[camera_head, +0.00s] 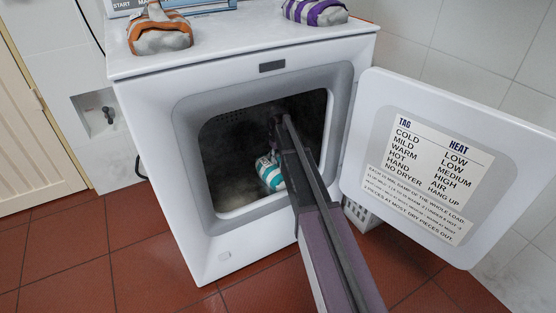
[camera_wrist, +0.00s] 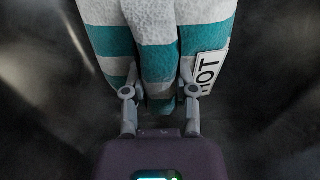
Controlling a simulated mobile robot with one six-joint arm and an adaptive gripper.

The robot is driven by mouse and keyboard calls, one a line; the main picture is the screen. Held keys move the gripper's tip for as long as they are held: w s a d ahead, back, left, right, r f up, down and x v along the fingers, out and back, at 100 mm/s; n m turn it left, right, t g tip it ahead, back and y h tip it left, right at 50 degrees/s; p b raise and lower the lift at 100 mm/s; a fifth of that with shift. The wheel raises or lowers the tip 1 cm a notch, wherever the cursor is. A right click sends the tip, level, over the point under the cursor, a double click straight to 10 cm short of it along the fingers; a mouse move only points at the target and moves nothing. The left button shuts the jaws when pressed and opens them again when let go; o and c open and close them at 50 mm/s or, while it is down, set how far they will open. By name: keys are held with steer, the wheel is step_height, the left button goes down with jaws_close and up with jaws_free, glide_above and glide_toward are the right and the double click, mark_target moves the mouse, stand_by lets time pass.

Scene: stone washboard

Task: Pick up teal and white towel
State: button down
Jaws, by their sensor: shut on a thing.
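The teal and white towel (camera_head: 269,172) is inside the open dryer drum, near its front opening. It is striped, and in the wrist view the towel (camera_wrist: 160,48) fills the top middle, with a tag (camera_wrist: 207,72) reading "HOT" on its right side. My gripper (camera_wrist: 160,92) is shut on the lower part of the towel, one finger on each side. In the head view my arm reaches through the dryer opening and hides part of the towel and the gripper.
The white dryer (camera_head: 160,150) has its door (camera_head: 450,165) swung open to the right, with a printed TAG and HEAT chart (camera_head: 430,170) on it. An orange and white towel (camera_head: 160,32) and a purple and white towel (camera_head: 315,12) lie on top. A white basket (camera_head: 362,214) stands behind the door.

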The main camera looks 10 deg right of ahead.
steer(key=shift+r+p, duration=1.3)
steer(key=shift+r, duration=0.05)
steer(key=s+a+r+p, duration=0.1)
steer(key=s, duration=0.7)
steer(key=s+a+r+p, duration=0.1)
steer(key=s+a, duration=0.1)
steer(key=s, duration=0.5)
steer(key=shift+s+a, duration=0.25)
steer(key=shift+s, duration=0.1)
steer(key=shift+r, duration=0.1)
steer(key=shift+r, duration=0.15)
